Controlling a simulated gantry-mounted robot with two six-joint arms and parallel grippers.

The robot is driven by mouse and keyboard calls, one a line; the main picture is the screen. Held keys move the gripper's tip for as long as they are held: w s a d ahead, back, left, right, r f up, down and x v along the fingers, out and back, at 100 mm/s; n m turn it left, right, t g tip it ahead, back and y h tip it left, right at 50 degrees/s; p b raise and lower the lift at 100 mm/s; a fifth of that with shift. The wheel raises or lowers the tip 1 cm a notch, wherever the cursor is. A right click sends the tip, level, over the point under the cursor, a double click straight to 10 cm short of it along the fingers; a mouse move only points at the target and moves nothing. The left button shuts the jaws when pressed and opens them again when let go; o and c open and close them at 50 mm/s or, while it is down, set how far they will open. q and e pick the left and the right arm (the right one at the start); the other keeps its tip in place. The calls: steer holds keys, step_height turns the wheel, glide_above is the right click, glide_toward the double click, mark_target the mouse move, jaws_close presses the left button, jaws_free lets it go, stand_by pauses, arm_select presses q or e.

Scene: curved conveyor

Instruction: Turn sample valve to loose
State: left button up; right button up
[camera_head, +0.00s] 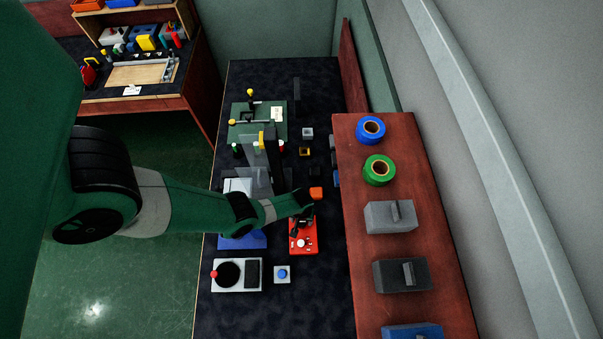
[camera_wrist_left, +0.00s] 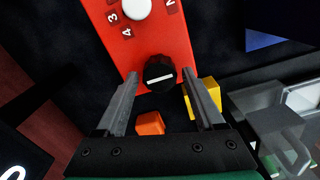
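A red box (camera_head: 304,245) with a white dial lies on the dark bench in the head view. In the left wrist view the red box (camera_wrist_left: 150,45) shows the white dial (camera_wrist_left: 137,8) with numbers and a black round knob (camera_wrist_left: 159,74) with a white line. No label names the sample valve, so I cannot tell for sure which control it is. My left gripper (camera_head: 302,212) is over the far end of the red box. In the left wrist view my left gripper (camera_wrist_left: 161,74) is open, its fingers apart on either side of the black knob. My right gripper is out of view.
An orange block (camera_head: 316,194) lies just beyond the red box. A blue-based device (camera_head: 243,240) is to its left, a joystick panel (camera_head: 237,275) and blue button box (camera_head: 282,274) nearer. A raised brown shelf (camera_head: 350,215) with tape rolls and boxes borders the right.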

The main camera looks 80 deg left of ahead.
mark_target(301, 222)
arm_select(q)
steer(key=shift+o, duration=0.4)
steer(key=shift+r, duration=0.1)
step_height(301, 222, up, 12)
steer(key=p, duration=1.1)
steer(key=shift+f+p, duration=0.25)
steer(key=shift+p, duration=0.1)
